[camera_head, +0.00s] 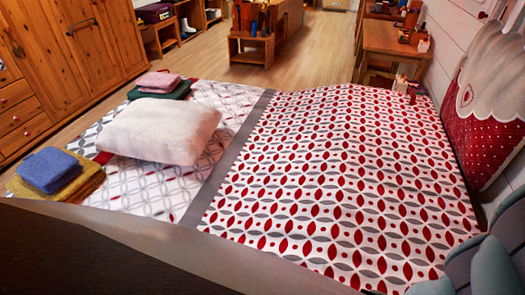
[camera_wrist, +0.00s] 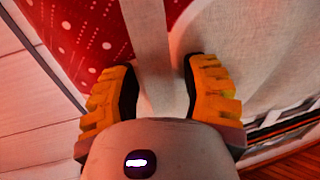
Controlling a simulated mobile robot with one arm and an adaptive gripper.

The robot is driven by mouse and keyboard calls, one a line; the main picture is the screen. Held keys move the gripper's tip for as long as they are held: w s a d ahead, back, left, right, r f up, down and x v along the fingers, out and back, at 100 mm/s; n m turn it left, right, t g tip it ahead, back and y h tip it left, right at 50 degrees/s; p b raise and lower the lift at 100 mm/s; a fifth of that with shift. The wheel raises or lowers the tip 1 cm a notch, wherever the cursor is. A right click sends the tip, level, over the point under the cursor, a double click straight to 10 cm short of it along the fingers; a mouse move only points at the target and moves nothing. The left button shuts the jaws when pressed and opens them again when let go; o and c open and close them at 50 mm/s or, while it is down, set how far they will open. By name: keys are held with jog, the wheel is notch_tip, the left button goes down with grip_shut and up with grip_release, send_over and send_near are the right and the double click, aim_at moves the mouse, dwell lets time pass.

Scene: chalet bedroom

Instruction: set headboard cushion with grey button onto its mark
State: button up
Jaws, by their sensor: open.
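A large cushion, red with white dots below and white with a scalloped edge above (camera_head: 488,125), leans against the wall at the right in the head view. A small round button-like spot (camera_head: 468,95) shows on it; its colour is hard to tell. In the wrist view, red dotted fabric (camera_wrist: 85,35) and pale fabric (camera_wrist: 255,50) lie beyond my gripper (camera_wrist: 160,68). Its orange fingers are open, one on each side of a pale strip (camera_wrist: 150,40). I cannot tell whether they touch it. I make out no mark in either view.
The bed has a red, grey and white patterned cover (camera_head: 340,180). A white pillow (camera_head: 160,130) lies on it, with folded pink and green textiles (camera_head: 160,85) behind and blue and yellow ones (camera_head: 55,175) at left. A wooden desk (camera_head: 390,38) stands beyond the bed.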

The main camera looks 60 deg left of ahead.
jog(key=shift+o, duration=0.3)
grip_shut()
dwell(0.4)
